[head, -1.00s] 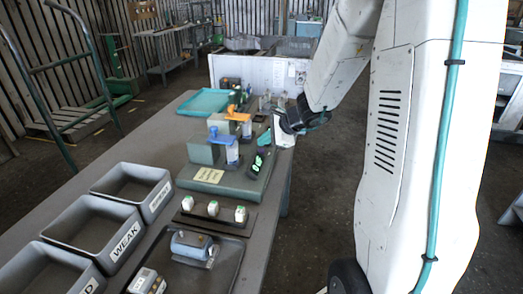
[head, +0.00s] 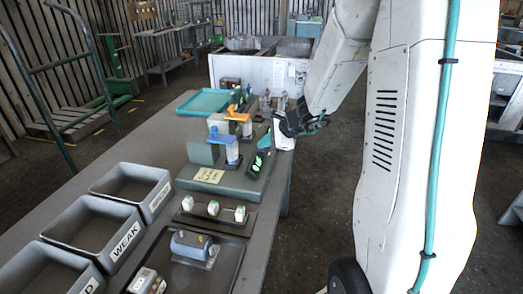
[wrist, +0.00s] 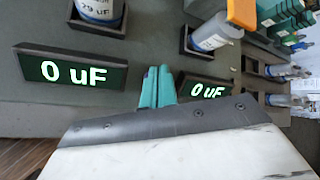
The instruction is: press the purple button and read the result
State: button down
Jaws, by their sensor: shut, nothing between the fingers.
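My gripper (wrist: 155,88) is shut and empty, its two teal fingertips together between two dark displays. The left display (wrist: 70,71) and the right display (wrist: 207,91) both read "0 uF" in the wrist view. A capacitor (wrist: 99,8) with a partly cut-off label stands in a dark socket above the left display. Another capacitor (wrist: 215,32) sits in a socket above the right one. In the head view, the tester with a blue clamp (head: 221,136) and the one with an orange clamp (head: 238,115) stand on the table. I cannot make out a purple button in either view.
Grey bins (head: 124,226), one marked WEAK, line the table's left side. A rack with several small parts (head: 213,208) and a dark tray with a blue-grey motor-like part (head: 195,244) lie nearer. A teal tray (head: 207,102) is at the back.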

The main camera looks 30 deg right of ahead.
jog(key=shift+f, duration=0.35)
jog(key=shift+r, duration=0.1)
dwell(0.4)
jog(key=shift+r, duration=0.75)
jog(key=shift+r, duration=0.1)
notch_tip(320, 180, up, 5)
jog(key=shift+f, duration=0.1)
dwell(0.6)
